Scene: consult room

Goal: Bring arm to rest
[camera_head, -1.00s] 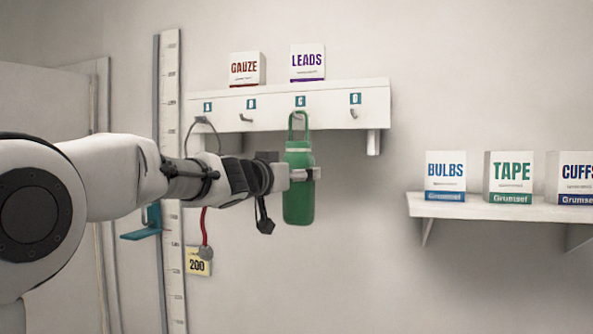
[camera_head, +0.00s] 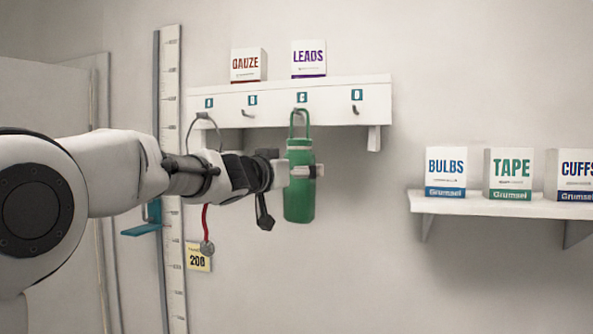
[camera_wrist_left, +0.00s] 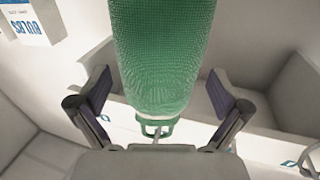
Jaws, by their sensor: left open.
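A green bottle (camera_head: 299,190) with a loop handle hangs upright below the third hook of the white hook rack (camera_head: 330,100). The loop reaches up to that hook. My left arm comes in from the left, and my left gripper (camera_head: 305,171) is at the bottle's upper part, with a finger in front of it. In the left wrist view the bottle (camera_wrist_left: 160,50) fills the middle, between the spread fingers of my left gripper (camera_wrist_left: 158,100). Gaps show on both sides of the bottle there. My right gripper is not in view.
Gauze (camera_head: 248,65) and leads (camera_head: 308,59) boxes stand on top of the rack. A stethoscope-like red tube (camera_head: 206,220) hangs at the rack's left, by a height scale (camera_head: 171,90). A shelf (camera_head: 470,205) with bulbs, tape and cuffs boxes is at right. The wall between is clear.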

